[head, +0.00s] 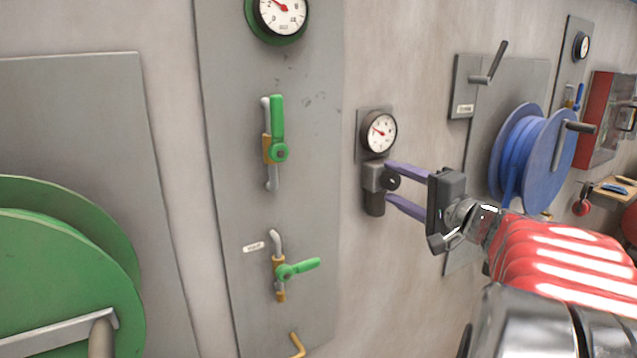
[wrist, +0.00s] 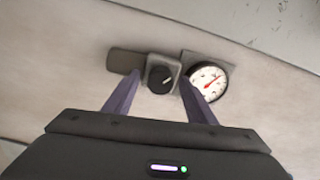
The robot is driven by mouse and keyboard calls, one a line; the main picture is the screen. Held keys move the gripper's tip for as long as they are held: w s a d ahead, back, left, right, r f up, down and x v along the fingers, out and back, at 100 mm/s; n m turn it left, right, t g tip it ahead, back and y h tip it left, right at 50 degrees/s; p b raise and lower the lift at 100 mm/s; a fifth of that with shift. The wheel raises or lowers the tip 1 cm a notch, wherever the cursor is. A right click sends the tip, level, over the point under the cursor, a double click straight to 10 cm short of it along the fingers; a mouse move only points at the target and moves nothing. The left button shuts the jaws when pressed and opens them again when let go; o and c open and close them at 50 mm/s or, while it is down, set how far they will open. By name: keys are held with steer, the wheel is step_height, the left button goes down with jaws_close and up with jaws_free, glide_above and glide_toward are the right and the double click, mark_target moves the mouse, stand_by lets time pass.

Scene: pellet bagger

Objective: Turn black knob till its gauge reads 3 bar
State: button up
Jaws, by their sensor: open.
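The black knob (head: 392,181) sits on the front of a grey regulator body (head: 374,178) on the wall. It also shows in the wrist view (wrist: 160,80) with a pale pointer mark. Its gauge (head: 379,133), white with a red needle, is just above it; in the wrist view the gauge (wrist: 207,83) is to its right. The numbers are too small to read surely. My gripper (head: 388,182) is open, with purple fingers on either side of the knob. In the wrist view the fingers (wrist: 162,84) flank the knob; I cannot tell whether they touch it.
A grey panel to the left carries a green-rimmed gauge (head: 281,14) and two green valve levers (head: 278,130) (head: 298,269). A green reel (head: 60,270) is far left. A blue hose reel (head: 530,155) and a lever box (head: 465,85) are behind my arm at right.

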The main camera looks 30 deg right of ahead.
steer(key=shift+c, duration=0.4)
steer(key=c, duration=1)
steer(key=shift+o, duration=0.2)
steer(key=shift+f+m, duration=0.15)
steer(key=shift+m, duration=0.55)
steer(key=o, duration=1)
steer(key=shift+o, duration=0.2)
steer(key=shift+s, duration=0.15)
steer(key=s, duration=1.3)
steer(key=shift+s+d, duration=0.2)
steer(key=shift+s, duration=0.05)
